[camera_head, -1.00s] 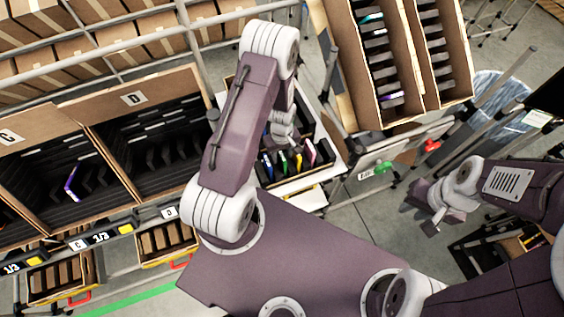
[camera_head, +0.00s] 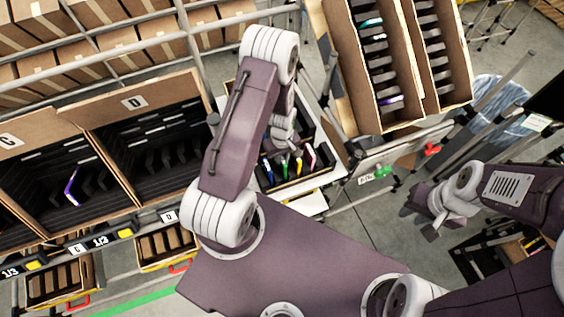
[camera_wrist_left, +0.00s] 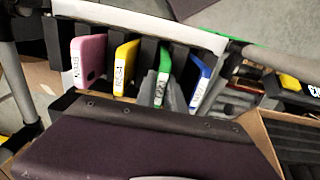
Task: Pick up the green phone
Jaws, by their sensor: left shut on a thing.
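The green phone (camera_wrist_left: 163,76) stands on edge in a slotted rack between the yellow phone (camera_wrist_left: 125,66) and the blue phone (camera_wrist_left: 204,82). My left gripper (camera_wrist_left: 163,92) is shut on the green phone, with its grey fingers on either side. The phone's lower part is hidden by the fingers and my wrist. In the head view the green phone (camera_head: 285,165) shows just below my left gripper (camera_head: 283,150), which my arm partly covers. My right gripper (camera_head: 421,224) hangs away at the right, over the floor; its jaws are not clear.
The pink phone (camera_wrist_left: 89,62) stands left of the yellow one, close by. The rack sits in a tray (camera_head: 318,180) with a pale edge. Tilted cartons stand at the left (camera_head: 120,103) and upper right (camera_head: 405,60). Bare floor (camera_head: 370,225) lies between my arms.

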